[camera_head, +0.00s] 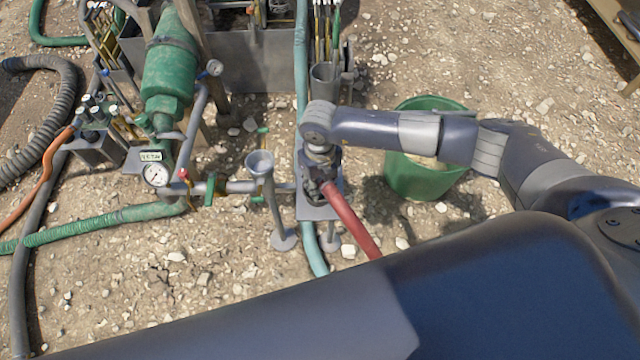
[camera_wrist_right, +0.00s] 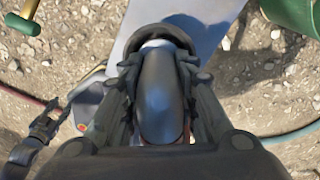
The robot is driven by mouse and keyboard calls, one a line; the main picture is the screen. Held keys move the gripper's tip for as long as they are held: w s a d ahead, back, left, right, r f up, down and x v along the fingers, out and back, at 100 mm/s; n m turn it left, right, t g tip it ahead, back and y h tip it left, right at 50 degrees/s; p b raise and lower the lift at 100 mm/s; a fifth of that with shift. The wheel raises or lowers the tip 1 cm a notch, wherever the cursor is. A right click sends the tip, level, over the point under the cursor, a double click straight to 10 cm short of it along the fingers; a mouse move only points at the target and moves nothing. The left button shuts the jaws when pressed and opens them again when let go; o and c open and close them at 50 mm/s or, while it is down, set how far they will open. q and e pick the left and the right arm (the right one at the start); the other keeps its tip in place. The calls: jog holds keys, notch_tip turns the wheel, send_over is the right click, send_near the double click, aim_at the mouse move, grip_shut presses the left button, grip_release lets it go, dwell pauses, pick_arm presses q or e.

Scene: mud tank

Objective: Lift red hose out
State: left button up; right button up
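The red hose (camera_head: 349,217) slants down and right from a fitting on a small metal stand (camera_head: 317,211). Its lower part is hidden behind my own dark body or arm. My right gripper (camera_head: 322,168) is above the stand, at the upper end of the hose. In the right wrist view its fingers (camera_wrist_right: 162,82) lie close on both sides of a dark, smooth, curved pipe fitting (camera_wrist_right: 160,100) and appear closed on it. A bit of red shows low beside this fitting. My left gripper is not visible in the head view.
A green bucket (camera_head: 417,180) stands right of the stand, under my right forearm. A grey funnel cup (camera_head: 260,164), gauge (camera_head: 156,174) and pipework stand to the left. A teal hose (camera_head: 314,252) runs beneath. A dark jointed part (camera_wrist_right: 42,130) in the wrist view is unclear.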

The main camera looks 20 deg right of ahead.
grip_shut()
notch_tip(320, 180, up, 10)
jog(key=shift+r, duration=0.1)
